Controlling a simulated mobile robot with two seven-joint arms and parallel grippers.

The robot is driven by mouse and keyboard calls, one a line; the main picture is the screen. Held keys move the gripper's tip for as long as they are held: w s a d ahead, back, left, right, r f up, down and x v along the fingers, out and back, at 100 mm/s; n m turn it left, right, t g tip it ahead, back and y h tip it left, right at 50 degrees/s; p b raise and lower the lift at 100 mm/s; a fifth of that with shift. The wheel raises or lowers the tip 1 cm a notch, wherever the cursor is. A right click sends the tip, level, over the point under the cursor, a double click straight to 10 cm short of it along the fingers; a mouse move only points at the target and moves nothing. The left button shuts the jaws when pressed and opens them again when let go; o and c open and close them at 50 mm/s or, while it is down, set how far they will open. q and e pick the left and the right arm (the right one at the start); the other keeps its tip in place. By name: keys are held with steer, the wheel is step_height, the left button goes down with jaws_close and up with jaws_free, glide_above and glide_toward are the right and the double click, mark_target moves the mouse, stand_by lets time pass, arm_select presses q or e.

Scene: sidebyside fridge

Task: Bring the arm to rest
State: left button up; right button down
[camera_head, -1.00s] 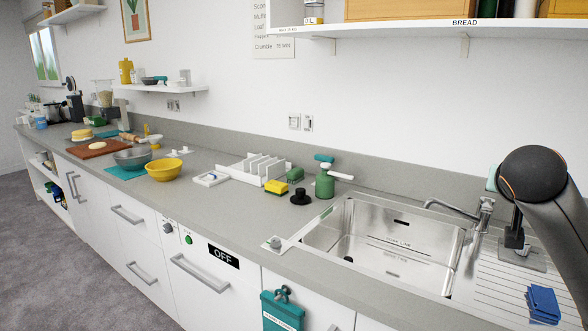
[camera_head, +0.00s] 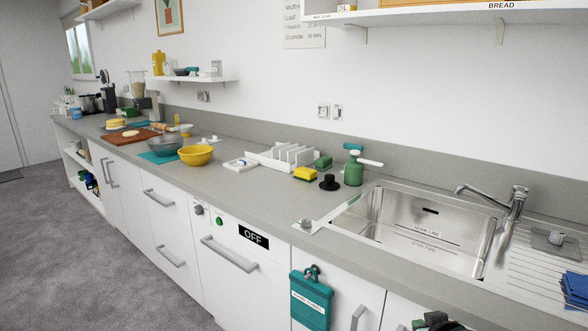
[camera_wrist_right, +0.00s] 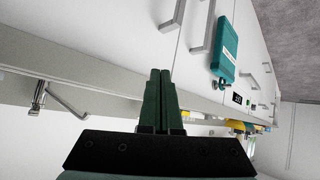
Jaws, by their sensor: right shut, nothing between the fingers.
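My right gripper (camera_head: 434,322) shows only in part at the bottom edge of the head view, low in front of the white cabinets below the sink. In the right wrist view my right gripper (camera_wrist_right: 160,74) shows its two dark green fingers pressed together with nothing between them. It points along the cabinet fronts and the counter edge, apart from them as far as I can tell. The rest of the right arm is out of the head view. My left gripper is in neither view.
The sink (camera_head: 425,235) is set in the grey counter (camera_head: 250,195). Cabinet handles (camera_head: 228,254) stick out. The floor (camera_head: 100,270) at left is clear.

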steer(key=s+a+f+n+y+b, duration=0.15)
steer(key=s+a+f, duration=0.25)
steer(key=s+f, duration=0.4)
steer(key=s+a+f+g+y+b, duration=0.1)
steer(key=s+a+f+b, duration=0.1)
steer(key=s+a+f, duration=0.45)
steer(key=s+a+f+n+y+b, duration=0.1)
steer(key=s+a+f+y, duration=0.15)
steer(key=s+f, duration=0.7)
arm_select(q)
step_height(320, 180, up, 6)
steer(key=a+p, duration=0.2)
steer(key=p, duration=1)
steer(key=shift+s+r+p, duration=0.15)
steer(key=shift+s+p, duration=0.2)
steer(key=shift+p, duration=0.05)
arm_select(e)
steer(key=s+d+r+m+h, duration=0.1)
steer(key=s+d+r, duration=0.1)
steer(key=r, duration=0.7)
steer(key=shift+d, duration=0.5)
